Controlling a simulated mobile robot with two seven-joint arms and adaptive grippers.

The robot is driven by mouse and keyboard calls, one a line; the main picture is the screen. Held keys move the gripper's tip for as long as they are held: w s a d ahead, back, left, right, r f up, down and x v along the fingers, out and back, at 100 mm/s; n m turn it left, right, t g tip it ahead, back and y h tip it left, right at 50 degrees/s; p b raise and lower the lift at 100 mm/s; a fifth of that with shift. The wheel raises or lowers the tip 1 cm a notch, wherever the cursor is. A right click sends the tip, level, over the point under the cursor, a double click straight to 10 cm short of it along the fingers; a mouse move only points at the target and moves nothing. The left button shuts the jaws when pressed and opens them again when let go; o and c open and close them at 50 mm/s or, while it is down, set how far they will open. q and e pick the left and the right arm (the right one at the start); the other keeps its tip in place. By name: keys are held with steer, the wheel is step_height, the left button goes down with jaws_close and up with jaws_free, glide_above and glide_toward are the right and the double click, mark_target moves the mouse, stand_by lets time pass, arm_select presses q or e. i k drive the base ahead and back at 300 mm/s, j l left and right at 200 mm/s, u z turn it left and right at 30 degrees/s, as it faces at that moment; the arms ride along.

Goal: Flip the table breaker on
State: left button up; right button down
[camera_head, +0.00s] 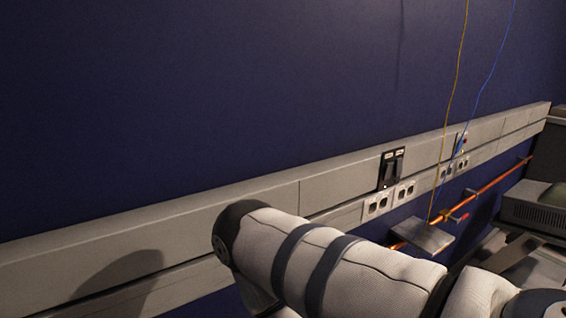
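A small black breaker panel (391,169) with dark switch levers and small white labels at its top is set in the grey wall rail. I cannot tell from this view whether its levers are on or off. One of my arms, in white padded fabric with dark bands, reaches in from the lower right and crosses in front of the rail. Its dark rounded joint is left of and below the breaker, apart from it in the picture. Neither gripper is in view.
White sockets (377,206) sit below the breaker. Another dark panel (460,144) is farther right, with a blue cable (487,78) and a yellow cable (458,75) hanging nearby. An orange pipe (488,186) runs under the rail. A grey box (535,207) stands at the right edge.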

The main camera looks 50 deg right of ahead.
mark_target(399, 164)
steer(key=z, duration=2.2)
